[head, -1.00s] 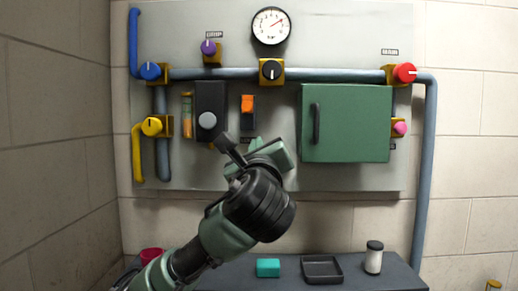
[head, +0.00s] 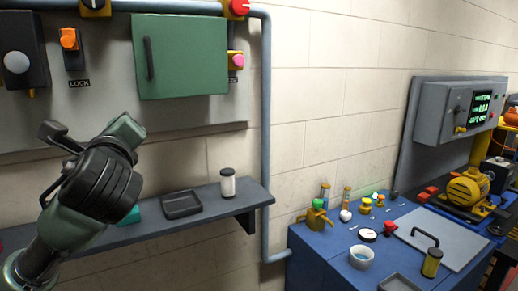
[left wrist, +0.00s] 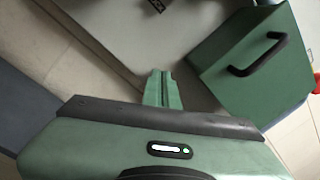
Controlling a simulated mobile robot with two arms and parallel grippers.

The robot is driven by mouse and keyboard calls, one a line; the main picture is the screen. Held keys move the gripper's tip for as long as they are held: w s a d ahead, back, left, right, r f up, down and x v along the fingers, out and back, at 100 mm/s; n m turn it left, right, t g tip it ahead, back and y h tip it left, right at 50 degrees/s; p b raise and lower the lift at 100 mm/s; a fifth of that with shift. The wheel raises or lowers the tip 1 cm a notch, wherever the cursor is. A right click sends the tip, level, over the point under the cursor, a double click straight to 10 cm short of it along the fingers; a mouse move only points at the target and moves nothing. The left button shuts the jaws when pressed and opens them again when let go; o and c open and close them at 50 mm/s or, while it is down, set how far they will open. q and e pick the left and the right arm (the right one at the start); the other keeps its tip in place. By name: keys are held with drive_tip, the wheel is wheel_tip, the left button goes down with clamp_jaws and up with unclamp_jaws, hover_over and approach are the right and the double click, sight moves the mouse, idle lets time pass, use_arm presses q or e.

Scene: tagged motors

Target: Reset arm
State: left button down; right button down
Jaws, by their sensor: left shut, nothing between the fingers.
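My left arm comes in from the lower left of the head view, bent upward. Its green left gripper (head: 127,128) is in front of the grey wall panel, left of and below the green cabinet (head: 182,58). In the left wrist view the gripper's fingers (left wrist: 161,88) are together, with nothing between them. They point toward the panel, and the green cabinet with its black handle (left wrist: 257,55) is to their right. The gripper appears apart from the panel and the cabinet. My right gripper is not in view.
A narrow shelf below the panel holds a black tray (head: 182,212), a white jar (head: 228,184) and a teal block (head: 130,215) partly behind my arm. At right, a blue bench (head: 318,262) carries several small items. A blue-grey pipe (head: 267,130) runs down the wall.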

use_arm(q)
drive_tip(key=s+d+f+n+g+h, duration=0.2)
drive_tip(key=d+f+n, duration=0.1)
drive_tip(key=f, duration=0.9)
drive_tip(key=s+d+f+n+g+h, duration=0.2)
drive_tip(key=f, duration=0.9)
drive_tip(key=s+d+f+n+g+h, duration=0.2)
drive_tip(key=d+f+n+h, duration=0.1)
drive_tip(key=f, duration=0.9)
drive_tip(key=s+d+f+n+g+h, duration=0.1)
drive_tip(key=s+f+n+g, duration=0.3)
drive_tip(key=s+f+n, duration=0.55)
drive_tip(key=s+d+f+n+g+h, duration=0.1)
drive_tip(key=s+f+n+g, duration=0.25)
drive_tip(key=s+f, duration=1)
drive_tip(key=s+f+b, duration=0.1)
drive_tip(key=s+f, duration=0.1)
drive_tip(key=f, duration=1.1)
drive_tip(key=s+f+b, duration=0.1)
drive_tip(key=s+f, duration=0.2)
drive_tip(key=f, duration=1.1)
drive_tip(key=s+a+f+g+b, duration=0.1)
drive_tip(key=s+a+f+g, duration=0.1)
drive_tip(key=s+f, duration=1.4)
drive_tip(key=shift+a+f, duration=0.3)
drive_tip(key=shift+a, duration=0.3)
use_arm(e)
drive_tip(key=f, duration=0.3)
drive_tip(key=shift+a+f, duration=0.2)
